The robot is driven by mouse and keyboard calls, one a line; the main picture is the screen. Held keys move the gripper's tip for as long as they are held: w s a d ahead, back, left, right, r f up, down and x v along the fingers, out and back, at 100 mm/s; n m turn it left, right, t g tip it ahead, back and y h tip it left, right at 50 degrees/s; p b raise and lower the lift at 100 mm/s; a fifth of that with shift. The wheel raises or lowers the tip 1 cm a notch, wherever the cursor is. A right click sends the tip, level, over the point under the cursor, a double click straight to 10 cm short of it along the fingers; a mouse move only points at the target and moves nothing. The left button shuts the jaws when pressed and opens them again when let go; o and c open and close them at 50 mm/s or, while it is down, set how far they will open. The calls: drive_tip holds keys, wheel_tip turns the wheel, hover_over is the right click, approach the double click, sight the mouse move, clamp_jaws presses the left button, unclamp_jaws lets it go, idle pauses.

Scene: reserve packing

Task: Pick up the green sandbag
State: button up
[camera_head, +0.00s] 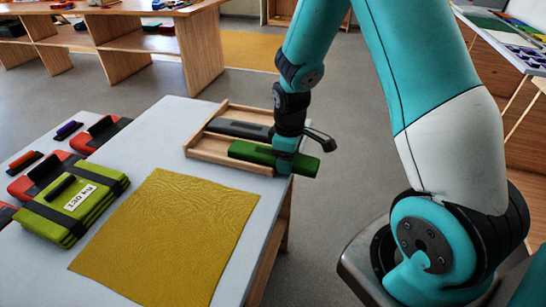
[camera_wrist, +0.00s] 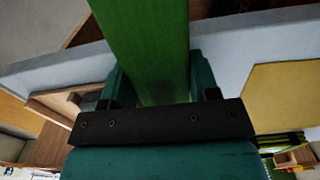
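Whether the sandbag touches the tray beneath is hard to tell.
A dark grey bar (camera_head: 238,130) lies in the tray beside the sandbag. A yellow mat (camera_head: 165,240) covers the table's front middle. A lime folded pack (camera_head: 75,205) with black straps and several red cases (camera_head: 100,132) stand at left.

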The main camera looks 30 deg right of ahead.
drive_tip(key=c, duration=0.4)
